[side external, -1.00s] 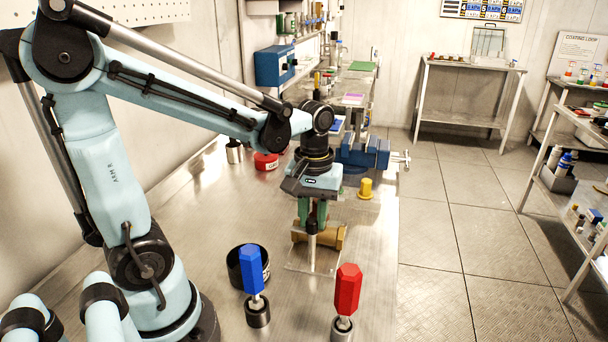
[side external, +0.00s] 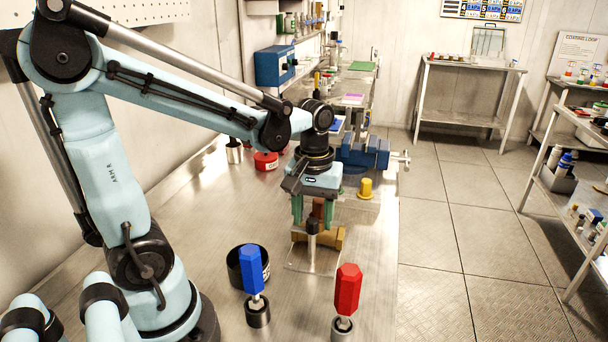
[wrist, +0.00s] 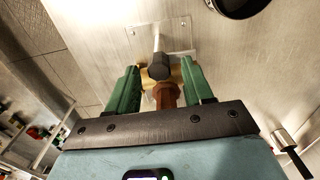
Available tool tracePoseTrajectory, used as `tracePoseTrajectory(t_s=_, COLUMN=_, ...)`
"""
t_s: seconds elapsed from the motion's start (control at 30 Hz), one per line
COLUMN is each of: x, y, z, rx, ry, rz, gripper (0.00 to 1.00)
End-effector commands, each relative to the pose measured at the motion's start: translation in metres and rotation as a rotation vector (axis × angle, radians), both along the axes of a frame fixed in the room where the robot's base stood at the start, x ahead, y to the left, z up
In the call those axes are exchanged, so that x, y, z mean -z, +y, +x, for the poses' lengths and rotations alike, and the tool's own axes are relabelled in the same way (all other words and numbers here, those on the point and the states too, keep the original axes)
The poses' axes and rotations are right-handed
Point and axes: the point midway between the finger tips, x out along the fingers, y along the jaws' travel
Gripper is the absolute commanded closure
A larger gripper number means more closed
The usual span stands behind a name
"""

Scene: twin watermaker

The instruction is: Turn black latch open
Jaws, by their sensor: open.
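A brass valve body (side external: 333,238) stands on a clear plate (side external: 300,264) on the metal bench. A black latch (side external: 312,227) shows at its near side, and as a dark knob in the wrist view (wrist: 159,67), with a pale rod beyond it. A reddish-brown stem (side external: 319,208) rises from the valve. My gripper (side external: 313,219) points down over the valve with its green fingers apart. In the wrist view my open gripper (wrist: 160,70) has one finger on each side of the latch and stem, with gaps visible. Contact with the brass cannot be told.
A blue-handled tool (side external: 251,270) and a red-handled tool (side external: 348,290) stand upright in front, near a black round container (side external: 236,264). A yellow knob (side external: 366,188) and a blue vise (side external: 365,154) are behind.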

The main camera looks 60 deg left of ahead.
Motion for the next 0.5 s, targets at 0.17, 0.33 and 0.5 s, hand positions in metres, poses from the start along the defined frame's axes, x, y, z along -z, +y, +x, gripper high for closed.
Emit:
tracePoseTrajectory(t_s=0.17, x=-0.016, y=0.000, z=0.000, rx=0.000, ry=0.000, rz=0.000, gripper=0.49)
tracePoseTrajectory(t_s=0.33, x=-0.041, y=0.000, z=0.000, rx=0.000, ry=0.000, rz=0.000, gripper=0.49)
tracePoseTrajectory(t_s=0.5, x=-0.068, y=0.000, z=0.000, rx=0.000, ry=0.000, rz=0.000, gripper=0.49)
